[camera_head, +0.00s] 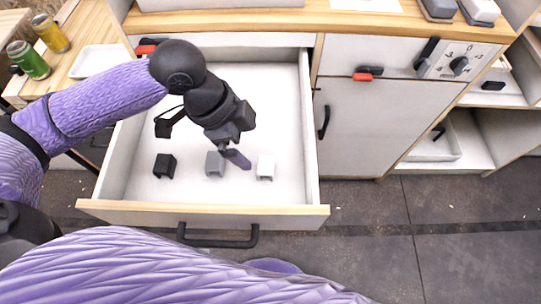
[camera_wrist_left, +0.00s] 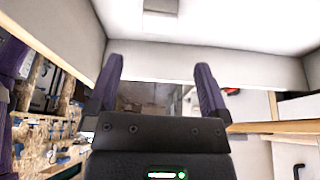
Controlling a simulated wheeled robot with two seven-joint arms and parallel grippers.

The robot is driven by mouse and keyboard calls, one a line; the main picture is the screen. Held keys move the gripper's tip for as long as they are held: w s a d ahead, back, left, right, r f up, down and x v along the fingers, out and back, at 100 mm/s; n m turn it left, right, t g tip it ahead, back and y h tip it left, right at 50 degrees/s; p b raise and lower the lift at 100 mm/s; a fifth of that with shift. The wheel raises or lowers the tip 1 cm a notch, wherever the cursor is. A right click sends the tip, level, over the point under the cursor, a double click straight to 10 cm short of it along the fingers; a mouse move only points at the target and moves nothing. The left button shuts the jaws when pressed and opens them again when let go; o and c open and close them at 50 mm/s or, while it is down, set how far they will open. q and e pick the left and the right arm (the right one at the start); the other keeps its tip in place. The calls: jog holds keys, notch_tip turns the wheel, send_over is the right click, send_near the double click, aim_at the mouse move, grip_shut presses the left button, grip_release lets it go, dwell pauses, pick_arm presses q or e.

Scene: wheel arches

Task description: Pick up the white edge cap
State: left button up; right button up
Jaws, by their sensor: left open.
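The white edge cap (camera_head: 265,167) lies on the floor of the open drawer (camera_head: 110,206), on the right of a row of three small caps. A grey cap (camera_head: 214,164) is in the middle and a black cap (camera_head: 165,166) is on the left. My left gripper (camera_head: 237,158) hangs over the drawer, its purple fingers between the grey and white caps in the picture. It is open and empty. My right gripper is not in view.
A closed cabinet door (camera_head: 375,125) stands to the right. Green (camera_head: 28,60) and yellow (camera_head: 50,33) cans stand on the left counter. The drawer floor around the caps is clear.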

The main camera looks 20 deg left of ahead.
aim_at(264, 164)
pick_arm(q)
jog(key=b+x, duration=0.3)
jog(key=x, duration=0.1)
jog(key=b+x, duration=0.3)
jog(key=x, duration=0.2)
jog(key=shift+s+a+f, duration=0.15)
jog(key=shift+s+f, duration=0.05)
jog(key=shift+f, duration=0.2)
jog(key=shift+w+f, duration=0.1)
jog(key=shift+f, duration=0.05)
jog(key=shift+r, duration=0.25)
jog(key=shift+c, duration=0.3)
jog(key=c, duration=0.9)
jog(key=shift+c, duration=1.4)
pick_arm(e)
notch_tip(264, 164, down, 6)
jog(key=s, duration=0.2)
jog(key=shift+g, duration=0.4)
